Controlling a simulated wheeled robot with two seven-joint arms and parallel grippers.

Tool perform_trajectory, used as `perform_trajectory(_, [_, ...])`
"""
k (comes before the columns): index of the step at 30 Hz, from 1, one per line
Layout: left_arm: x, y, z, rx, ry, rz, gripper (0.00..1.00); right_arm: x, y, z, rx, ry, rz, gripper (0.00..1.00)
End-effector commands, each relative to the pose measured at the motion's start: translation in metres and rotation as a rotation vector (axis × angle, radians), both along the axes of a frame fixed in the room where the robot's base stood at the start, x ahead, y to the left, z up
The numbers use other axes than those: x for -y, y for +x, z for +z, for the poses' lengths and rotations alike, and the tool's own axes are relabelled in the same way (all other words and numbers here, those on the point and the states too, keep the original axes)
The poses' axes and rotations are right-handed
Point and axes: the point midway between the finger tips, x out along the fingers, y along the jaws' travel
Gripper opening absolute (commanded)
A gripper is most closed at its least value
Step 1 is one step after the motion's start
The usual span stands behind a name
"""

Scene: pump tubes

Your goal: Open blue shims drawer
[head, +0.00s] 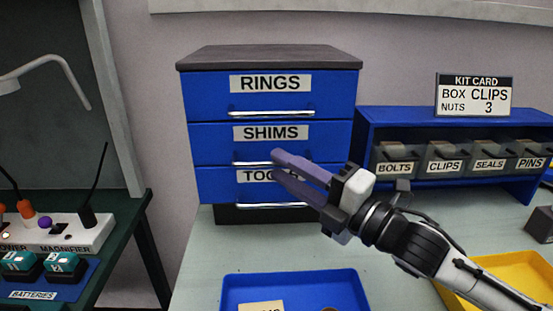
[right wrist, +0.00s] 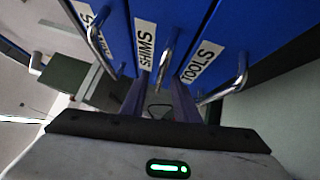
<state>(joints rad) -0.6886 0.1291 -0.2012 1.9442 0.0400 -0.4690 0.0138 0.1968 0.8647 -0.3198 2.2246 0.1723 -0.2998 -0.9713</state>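The blue shims drawer (head: 215,142) is the middle one of three in the cabinet. Its front looks flush with the others, so it appears shut. Its silver bar handle (head: 250,163) runs along its lower edge; the right end is hidden behind my gripper. My right gripper (head: 277,164) comes from the right, fingers apart, tips at the right part of this handle. In the right wrist view, the shims handle (right wrist: 166,58) runs down towards the gap between the purple fingers (right wrist: 158,100). I cannot tell whether they touch it. My left gripper is not in view.
The rings drawer (head: 205,92) is above and the tools drawer (head: 212,184) below, each with a bar handle. A blue tray (head: 230,291) lies in front of the cabinet. A blue bin rack (head: 370,125) stands right. Bare green tabletop (head: 205,250) lies between.

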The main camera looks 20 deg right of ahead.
Motion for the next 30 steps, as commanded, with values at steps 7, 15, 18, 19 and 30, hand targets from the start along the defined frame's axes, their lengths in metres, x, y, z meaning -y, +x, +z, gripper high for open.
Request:
perform_trajectory(7, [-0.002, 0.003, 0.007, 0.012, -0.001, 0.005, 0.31, -0.011, 0.02, 0.004, 0.001, 0.0, -0.001, 0.28])
perform_trajectory(15, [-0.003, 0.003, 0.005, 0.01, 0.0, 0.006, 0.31, -0.013, 0.022, 0.003, 0.0, -0.001, 0.0, 0.28])
perform_trajectory(18, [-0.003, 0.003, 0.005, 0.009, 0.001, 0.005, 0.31, -0.012, 0.022, 0.003, 0.0, -0.001, 0.0, 0.23])
perform_trajectory(19, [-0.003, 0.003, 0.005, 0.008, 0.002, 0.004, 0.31, -0.012, 0.022, 0.003, 0.0, -0.001, 0.0, 0.18])
perform_trajectory(30, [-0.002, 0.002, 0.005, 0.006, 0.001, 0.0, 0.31, -0.012, 0.022, 0.003, 0.0, -0.001, 0.0, 0.0])
